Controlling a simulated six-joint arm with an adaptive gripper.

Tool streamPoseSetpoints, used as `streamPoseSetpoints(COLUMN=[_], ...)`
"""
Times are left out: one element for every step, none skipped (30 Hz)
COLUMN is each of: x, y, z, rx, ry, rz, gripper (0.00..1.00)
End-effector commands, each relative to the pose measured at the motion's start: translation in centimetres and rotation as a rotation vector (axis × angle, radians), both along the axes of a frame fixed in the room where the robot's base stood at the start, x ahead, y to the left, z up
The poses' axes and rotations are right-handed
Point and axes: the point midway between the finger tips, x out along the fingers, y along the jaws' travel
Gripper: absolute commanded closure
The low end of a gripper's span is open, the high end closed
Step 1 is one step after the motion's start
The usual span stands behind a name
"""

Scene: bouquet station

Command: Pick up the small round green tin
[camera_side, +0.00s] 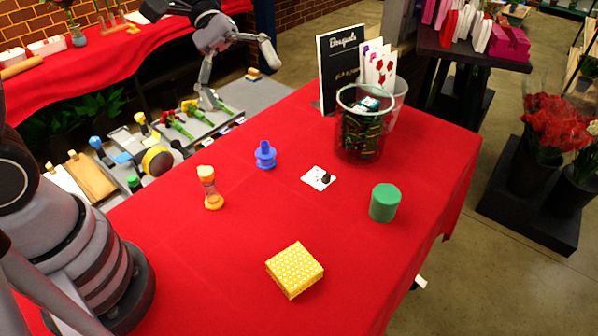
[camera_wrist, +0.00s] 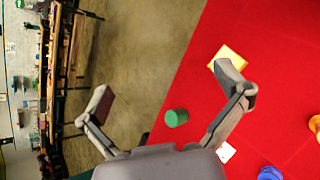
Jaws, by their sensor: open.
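The small round green tin (camera_side: 384,203) stands upright on the red tablecloth, near the table's right edge in the side view. In the wrist view the tin (camera_wrist: 177,117) shows between my two fingers, some distance beyond them, close to the cloth's edge. My gripper (camera_side: 238,75) is at the upper left of the side view, raised and well apart from the tin. Its fingers are spread wide with nothing between them. In the wrist view my gripper (camera_wrist: 165,88) also shows open and empty.
Near the tin are a yellow patterned box (camera_side: 295,270), a white card (camera_side: 319,178) and a glass container (camera_side: 362,125). A blue spool-like piece (camera_side: 265,155) and an orange hourglass-shaped piece (camera_side: 210,188) stand farther left. A black sign (camera_side: 341,62) stands behind. Cloth around the tin is clear.

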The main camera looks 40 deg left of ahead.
Motion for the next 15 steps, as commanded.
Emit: streamPoseSetpoints(x=[1.7,2.7,4.0,5.1,6.1,7.4,8.4,9.3,10.6,11.4,12.3,13.2,13.9,14.5,15.1], y=[-1.1,-1.7,-2.5,-3.0,-3.5,-4.1,-4.4,-4.7,-5.1,-5.3,-5.4,-5.5,-5.4,-5.4,-5.2], z=[-1.5,-2.2,-3.2,-4.0,-4.9,-6.3,-7.4,-8.6,-10.3,-11.7,-13.1,-15.2,-16.8,-18.4,-20.5], rx=[-0.068,-0.110,-0.165,-0.206,-0.244,-0.295,-0.331,-0.367,-0.413,-0.444,-0.477,-0.516,-0.543,-0.570,-0.600], ry=[0.087,0.131,0.189,0.230,0.271,0.323,0.360,0.396,0.441,0.474,0.504,0.541,0.568,0.591,0.619], rz=[0.044,0.073,0.115,0.149,0.185,0.234,0.272,0.311,0.367,0.410,0.455,0.516,0.564,0.609,0.671], gripper=[0.01,0.01,0.01,0.01,0.01,0.01,0.01,0.01,0.01,0.01,0.01,0.01,0.01,0.01,0.01])
